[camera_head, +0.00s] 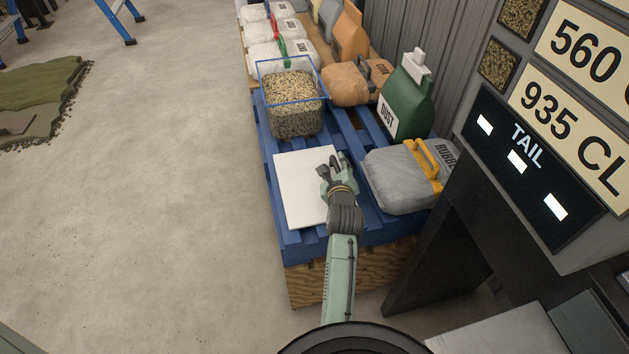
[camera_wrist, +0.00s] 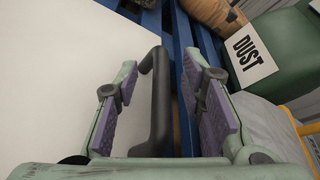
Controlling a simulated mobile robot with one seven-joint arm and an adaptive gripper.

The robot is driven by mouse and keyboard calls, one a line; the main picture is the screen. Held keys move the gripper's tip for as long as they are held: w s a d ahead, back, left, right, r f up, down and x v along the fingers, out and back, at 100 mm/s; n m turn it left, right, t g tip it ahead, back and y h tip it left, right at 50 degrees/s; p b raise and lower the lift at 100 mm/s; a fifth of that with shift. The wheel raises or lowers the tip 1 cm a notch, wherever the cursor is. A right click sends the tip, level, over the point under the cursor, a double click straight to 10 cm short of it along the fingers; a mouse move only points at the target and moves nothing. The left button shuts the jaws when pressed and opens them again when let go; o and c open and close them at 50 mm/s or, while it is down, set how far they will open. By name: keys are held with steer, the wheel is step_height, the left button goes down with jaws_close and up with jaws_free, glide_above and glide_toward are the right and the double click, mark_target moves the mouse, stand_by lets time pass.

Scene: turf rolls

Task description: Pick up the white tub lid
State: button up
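The white tub lid (camera_head: 300,188) is a flat square panel lying on the blue pallet. It fills the left of the wrist view (camera_wrist: 60,70). A dark bar handle (camera_wrist: 160,105) runs along its right side in the wrist view. My gripper (camera_head: 333,168) is over the lid's right edge in the head view and hides part of it. In the wrist view my gripper (camera_wrist: 165,90) is open, with one purple-padded finger on each side of the handle. A gap shows between the handle and the right finger; contact cannot be told.
A clear blue-rimmed tub of granules (camera_head: 292,115) stands behind the lid. A grey bag with a yellow handle (camera_head: 400,178) lies close on the right. Open concrete floor (camera_head: 170,190) lies left of the pallet (camera_head: 300,240).

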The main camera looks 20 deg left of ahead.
steer(key=shift+x, duration=0.9)
steer(key=shift+d, duration=0.1)
steer(key=shift+c, duration=0.2)
jaws_close()
